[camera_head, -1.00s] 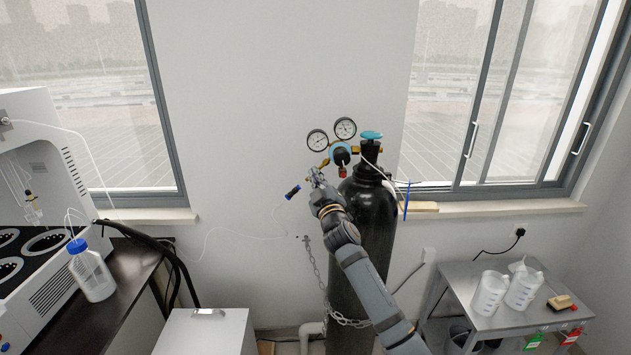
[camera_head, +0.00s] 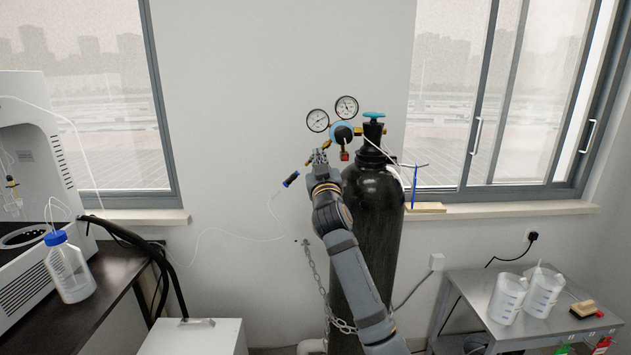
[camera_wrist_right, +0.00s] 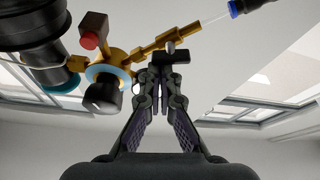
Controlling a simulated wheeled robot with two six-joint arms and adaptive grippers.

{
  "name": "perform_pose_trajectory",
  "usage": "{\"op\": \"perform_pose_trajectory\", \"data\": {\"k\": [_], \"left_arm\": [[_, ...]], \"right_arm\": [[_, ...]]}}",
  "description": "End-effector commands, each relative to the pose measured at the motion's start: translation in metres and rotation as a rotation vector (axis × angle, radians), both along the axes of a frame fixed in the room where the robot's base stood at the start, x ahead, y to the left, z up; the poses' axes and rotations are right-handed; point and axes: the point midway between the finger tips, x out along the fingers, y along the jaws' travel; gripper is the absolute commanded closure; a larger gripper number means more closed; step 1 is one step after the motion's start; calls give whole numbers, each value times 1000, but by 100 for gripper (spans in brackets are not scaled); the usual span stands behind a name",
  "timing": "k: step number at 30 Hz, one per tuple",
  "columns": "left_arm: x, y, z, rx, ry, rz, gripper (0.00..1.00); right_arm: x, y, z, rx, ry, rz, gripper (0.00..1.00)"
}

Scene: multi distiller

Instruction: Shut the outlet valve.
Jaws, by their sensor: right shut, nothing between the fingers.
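The gas regulator (camera_head: 342,133) with its two round gauges is mounted at the top of the black cylinder. In the right wrist view its brass outlet line (camera_wrist_right: 186,33) runs right to a thin hose with a blue connector (camera_wrist_right: 240,7). A small dark part, perhaps the outlet valve handle (camera_wrist_right: 170,46), sits on this line. My right gripper (camera_head: 320,157) is shut and empty just below the outlet line. In the wrist view its fingertips (camera_wrist_right: 168,58) meet right by the dark part; I cannot tell whether they touch it. My left gripper is out of view.
The black cylinder (camera_head: 382,215) stands against the wall, held by a chain (camera_head: 318,275), with a teal top knob (camera_head: 374,115). A steel table (camera_head: 470,300) with plastic beakers is at right. A white instrument (camera_head: 40,180) and bottle (camera_head: 69,270) are at left.

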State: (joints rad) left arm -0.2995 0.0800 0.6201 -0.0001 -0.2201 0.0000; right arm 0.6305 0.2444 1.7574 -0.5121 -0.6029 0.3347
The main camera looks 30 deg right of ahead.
Motion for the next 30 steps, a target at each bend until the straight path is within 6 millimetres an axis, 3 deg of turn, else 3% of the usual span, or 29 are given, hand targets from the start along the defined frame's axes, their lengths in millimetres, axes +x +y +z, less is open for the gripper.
{"op": "perform_pose_trajectory", "data": {"k": [1,3,17,21,30], "left_arm": [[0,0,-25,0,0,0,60],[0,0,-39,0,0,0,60],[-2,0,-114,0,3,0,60],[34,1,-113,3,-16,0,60],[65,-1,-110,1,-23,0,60]], "right_arm": [[0,0,-13,42,-21,1,100],[0,-1,-12,102,-50,1,100],[-2,-4,-13,494,-238,2,100],[-2,-5,-13,606,-292,1,100],[-2,-6,-13,797,-383,1,100]]}}
